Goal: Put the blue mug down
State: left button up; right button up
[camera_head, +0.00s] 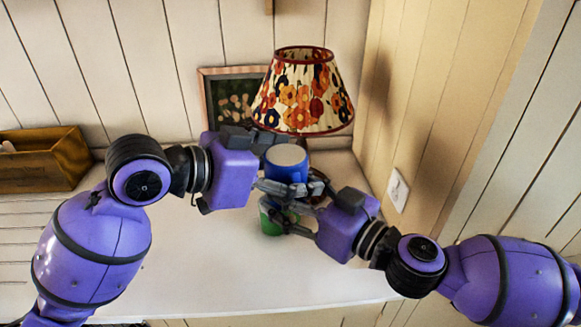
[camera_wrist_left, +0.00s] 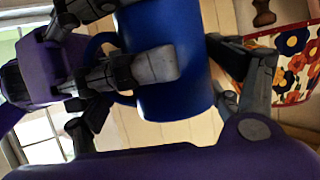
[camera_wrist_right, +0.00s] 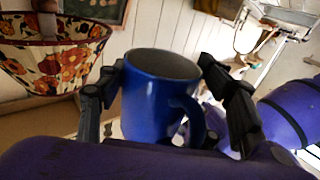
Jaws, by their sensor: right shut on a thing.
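The blue mug (camera_head: 287,172) is upright, its round top facing up in the head view. My right gripper (camera_head: 280,202) is shut on it. In the right wrist view the mug (camera_wrist_right: 150,105) sits between the two fingers, with its handle to the right. My left gripper (camera_head: 293,158) is open around the mug at its far side. In the left wrist view the mug (camera_wrist_left: 175,90) is between its spread fingers, and my right gripper's fingers cross in front. A green cup (camera_head: 267,218) stands just below the mug in the head view, partly hidden by fingers. I cannot tell whether the mug touches anything below.
A lamp with a flowered shade (camera_head: 300,95) stands close behind the mug. A framed picture (camera_head: 215,95) leans at the wall. A wooden box (camera_head: 45,165) is at the far left. The white tabletop (camera_head: 200,260) is clear at the front and left. A side wall closes the right.

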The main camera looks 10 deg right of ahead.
pick_arm(q)
jog(key=shift+w+a, duration=0.1)
jog(key=c, duration=0.8)
pick_arm(e)
jog(key=shift+r, duration=0.1)
jog(key=o, duration=1.2)
jog(key=shift+c, duration=0.2)
pick_arm(q)
jog(key=c, duration=0.5)
pick_arm(e)
jog(key=o, duration=0.4)
jog(key=shift+c, duration=0.2)
